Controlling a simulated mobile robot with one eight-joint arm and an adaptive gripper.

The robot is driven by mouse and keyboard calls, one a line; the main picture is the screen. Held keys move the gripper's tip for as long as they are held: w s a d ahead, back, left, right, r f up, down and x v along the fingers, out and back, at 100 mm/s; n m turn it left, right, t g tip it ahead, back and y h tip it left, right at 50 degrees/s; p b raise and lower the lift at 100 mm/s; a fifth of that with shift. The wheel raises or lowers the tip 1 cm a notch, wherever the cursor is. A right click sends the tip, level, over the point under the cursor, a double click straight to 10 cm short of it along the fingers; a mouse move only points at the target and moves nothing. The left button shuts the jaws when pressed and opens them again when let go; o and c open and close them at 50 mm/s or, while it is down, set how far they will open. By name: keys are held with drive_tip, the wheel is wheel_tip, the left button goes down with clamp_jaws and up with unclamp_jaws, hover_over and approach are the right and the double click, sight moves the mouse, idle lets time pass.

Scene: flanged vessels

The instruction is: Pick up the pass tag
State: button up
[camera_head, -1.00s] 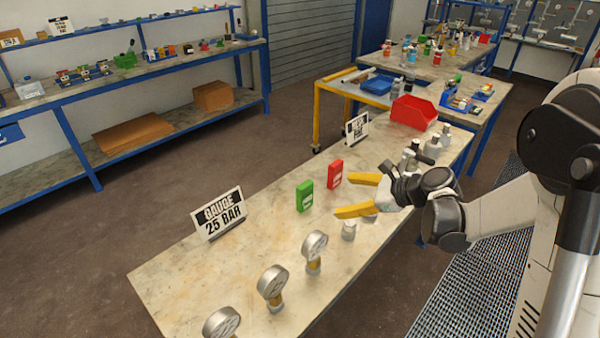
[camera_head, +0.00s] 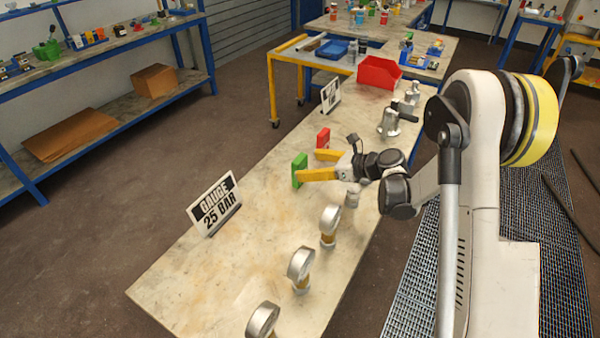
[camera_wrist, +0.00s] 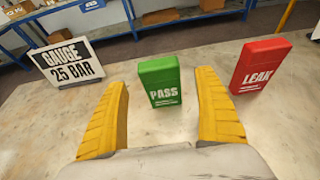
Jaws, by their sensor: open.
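The pass tag (camera_wrist: 161,82) is a green upright block with "PASS" on its face, standing on the bench. In the wrist view it sits between my two yellow fingers, toward their tips, with gaps on both sides. In the head view the green tag (camera_head: 299,170) stands just beyond my gripper (camera_head: 310,164), partly hidden by the near finger. My gripper is open and empty; it also shows in the wrist view (camera_wrist: 160,95). The red leak tag (camera_wrist: 261,66) stands to the right of the pass tag, outside the right finger; it also shows in the head view (camera_head: 323,138).
The gauge sign (camera_head: 214,203) stands to the left on the bench (camera_head: 190,262). Several pressure gauges (camera_head: 301,266) line the near edge. A red bin (camera_head: 379,73), a metal valve (camera_head: 390,119) and another sign (camera_head: 331,95) stand farther back. Bench between sign and gauges is clear.

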sight(299, 158)
drive_tip(key=b+x, duration=0.1)
drive_tip(key=x, duration=0.3)
drive_tip(key=shift+f, duration=0.1)
drive_tip(key=c, duration=1.1)
wheel_tip(299, 158, up, 5)
drive_tip(key=shift+f+p, duration=0.1)
drive_tip(key=shift+p, duration=1)
drive_tip(key=w+d+r+p, duration=0.1)
drive_tip(key=d+r, duration=0.1)
drive_tip(key=d, duration=0.1)
drive_tip(key=w+d+r+p, duration=0.1)
drive_tip(key=w+d+r, duration=0.1)
drive_tip(key=d, duration=0.2)
drive_tip(key=w+d+r+p, duration=0.1)
drive_tip(key=w+d+r, duration=0.1)
drive_tip(key=d, duration=0.1)
drive_tip(key=shift+d+r, duration=0.2)
drive_tip(key=shift+d, duration=0.1)
